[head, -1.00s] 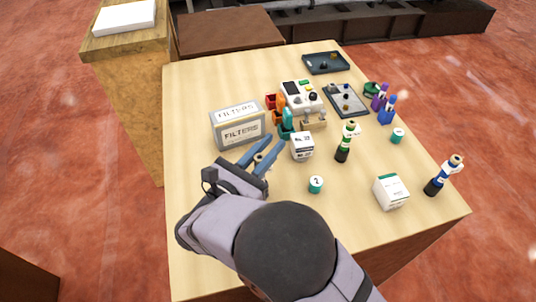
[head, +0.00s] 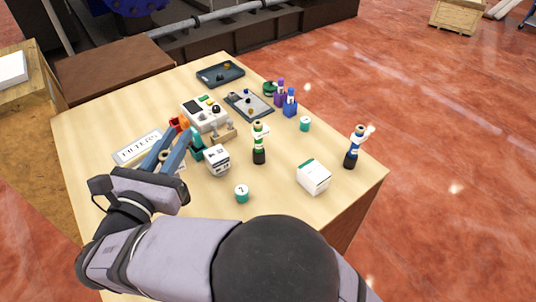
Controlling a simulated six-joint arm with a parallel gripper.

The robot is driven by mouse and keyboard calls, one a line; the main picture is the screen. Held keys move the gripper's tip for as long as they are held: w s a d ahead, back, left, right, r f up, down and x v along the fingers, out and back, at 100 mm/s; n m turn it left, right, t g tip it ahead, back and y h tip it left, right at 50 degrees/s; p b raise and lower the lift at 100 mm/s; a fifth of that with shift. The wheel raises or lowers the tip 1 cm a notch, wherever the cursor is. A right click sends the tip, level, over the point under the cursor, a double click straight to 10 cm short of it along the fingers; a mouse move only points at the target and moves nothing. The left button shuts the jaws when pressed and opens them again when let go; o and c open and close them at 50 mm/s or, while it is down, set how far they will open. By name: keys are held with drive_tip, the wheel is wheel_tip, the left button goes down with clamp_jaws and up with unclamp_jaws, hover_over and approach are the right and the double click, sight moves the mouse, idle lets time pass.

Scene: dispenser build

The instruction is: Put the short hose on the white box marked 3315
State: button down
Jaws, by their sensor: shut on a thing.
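My gripper (head: 172,142) is at the left of the table, its two blue fingers pointing away over the FILTERS box. A small piece with a tan ring-shaped end (head: 163,156) shows between the fingers. Most of it is hidden, so I cannot tell whether it is the short hose. A white box with dark print (head: 217,161) stands just right of the fingers, apart from them. Another white box with a green edge (head: 314,177) stands near the right front of the table. I cannot read 3315 on either box.
The FILTERS box (head: 130,153) is partly behind my gripper. A control box (head: 206,115), a green bottle (head: 259,145), a blue bottle (head: 354,148), a teal cap (head: 241,193) and trays (head: 220,74) stand about. The table (head: 285,210) is bare between the front items.

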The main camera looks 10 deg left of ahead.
drive_tip(key=w+d+r+m+g+h, duration=0.25)
drive_tip(key=w+d+h, duration=0.2)
drive_tip(key=d, duration=0.65)
drive_tip(key=w+d+r+m+g+h, duration=0.1)
drive_tip(key=w+d+r+m+h, duration=0.3)
drive_tip(key=d, duration=0.6)
drive_tip(key=w+d+m+g+h, duration=0.25)
drive_tip(key=w+d, duration=0.35)
drive_tip(key=d, duration=0.5)
wheel_tip(320, 180, down, 10)
drive_tip(key=n+p, duration=0.1)
drive_tip(key=shift+t, duration=0.4)
drive_tip(key=shift+a+f, duration=0.1)
drive_tip(key=shift+f, duration=0.15)
drive_tip(key=c, duration=1.6)
unclamp_jaws()
